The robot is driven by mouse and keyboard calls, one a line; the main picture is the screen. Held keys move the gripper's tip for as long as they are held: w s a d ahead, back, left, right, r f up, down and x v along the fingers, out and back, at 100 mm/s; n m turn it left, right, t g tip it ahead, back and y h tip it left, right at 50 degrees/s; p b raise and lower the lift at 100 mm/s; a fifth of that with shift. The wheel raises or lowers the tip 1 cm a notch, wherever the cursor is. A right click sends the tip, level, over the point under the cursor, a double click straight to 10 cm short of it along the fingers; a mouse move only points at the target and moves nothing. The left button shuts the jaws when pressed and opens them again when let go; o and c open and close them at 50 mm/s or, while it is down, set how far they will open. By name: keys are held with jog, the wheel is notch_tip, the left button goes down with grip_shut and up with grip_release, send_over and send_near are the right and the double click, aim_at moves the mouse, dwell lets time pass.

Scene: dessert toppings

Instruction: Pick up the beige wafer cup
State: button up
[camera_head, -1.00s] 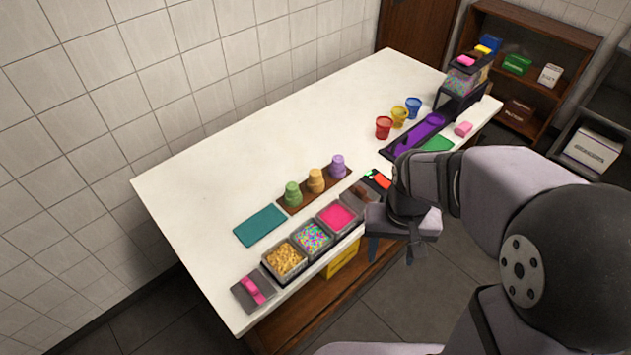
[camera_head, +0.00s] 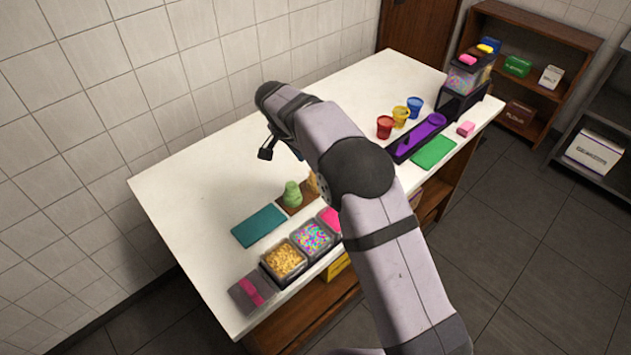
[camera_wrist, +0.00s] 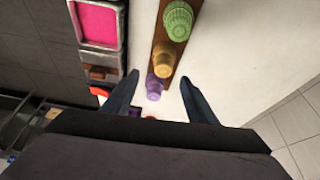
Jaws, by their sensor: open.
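The beige wafer cup (camera_wrist: 163,62) stands upside down on a brown board (camera_wrist: 160,28), between a green cup (camera_wrist: 178,20) and a purple cup (camera_wrist: 154,88). In the head view my arm hides most of the beige cup (camera_head: 312,184), beside the green cup (camera_head: 292,195); the purple one is hidden there. My gripper (camera_wrist: 159,76) is open and empty above the row. In the wrist view its fingertips lie either side of the gap near the beige and purple cups, apart from both.
Topping bins with gold bits (camera_head: 283,260), sprinkles (camera_head: 313,238) and pink topping (camera_head: 332,218) line the front edge. A teal mat (camera_head: 259,226) lies left of the board. Red (camera_head: 385,127), yellow (camera_head: 400,114) and blue (camera_head: 414,106) cups stand farther back.

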jog(key=shift+a+p+x, duration=0.15)
jog(key=shift+p+x, duration=0.85)
jog(key=shift+x, duration=0.85)
jog(key=shift+a+p+x, duration=0.15)
jog(key=shift+p+x, duration=0.85)
jog(key=shift+x, duration=0.85)
jog(key=shift+w, duration=0.2)
jog(key=c, duration=0.6)
